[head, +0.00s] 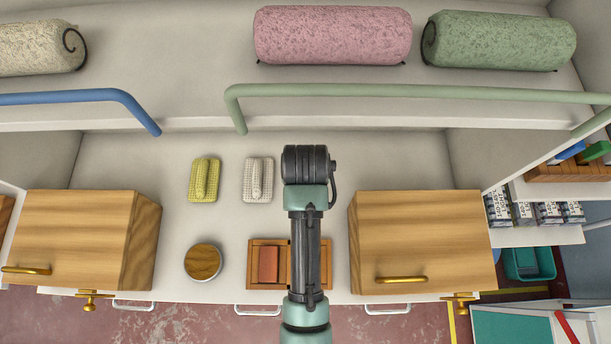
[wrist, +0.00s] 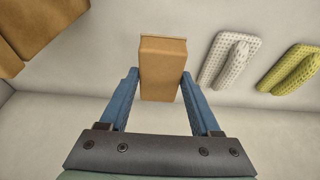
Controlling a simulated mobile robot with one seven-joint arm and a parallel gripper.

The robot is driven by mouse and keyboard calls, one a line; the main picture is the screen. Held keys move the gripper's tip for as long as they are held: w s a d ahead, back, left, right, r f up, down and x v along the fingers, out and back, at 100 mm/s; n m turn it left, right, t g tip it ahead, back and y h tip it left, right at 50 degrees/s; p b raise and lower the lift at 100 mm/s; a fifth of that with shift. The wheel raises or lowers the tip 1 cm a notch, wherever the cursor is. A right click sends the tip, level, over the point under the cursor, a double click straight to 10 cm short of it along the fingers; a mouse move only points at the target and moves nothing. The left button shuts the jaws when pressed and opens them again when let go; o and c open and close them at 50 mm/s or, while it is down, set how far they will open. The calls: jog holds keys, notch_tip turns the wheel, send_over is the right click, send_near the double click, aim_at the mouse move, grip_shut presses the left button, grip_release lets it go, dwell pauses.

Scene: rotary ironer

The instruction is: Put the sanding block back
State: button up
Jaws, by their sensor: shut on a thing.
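My gripper (wrist: 160,82) is shut on a tan-brown block, which looks like the sanding block (wrist: 162,62), with one blue finger against each side. In the head view my arm's dark wrist hides the fingers and the held block. A wooden tray (head: 253,286) lies near the counter's front edge. Its left compartment holds a reddish-brown block (head: 268,264). My arm crosses the tray and hides part of its right side, so I cannot tell what is there. My wrist is behind the tray, farther from the front edge.
White (head: 258,179) and yellow (head: 204,179) textured pads lie left of my wrist. A round wooden-topped item (head: 203,262) stands left of the tray. Wooden cabinets (head: 80,238) (head: 420,240) flank the work area. A green rail (head: 400,92) runs behind my wrist, below the padded rolls (head: 332,35).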

jog(key=shift+s+p+x, duration=0.2)
jog(key=shift+p+x, duration=0.05)
jog(key=shift+x, duration=0.75)
jog(key=shift+s+p+x, duration=0.2)
jog(key=shift+x, duration=0.75)
jog(key=shift+f, duration=0.2)
jog(key=o, duration=1.2)
jog(key=shift+f, duration=0.1)
jog(key=v, duration=1.2)
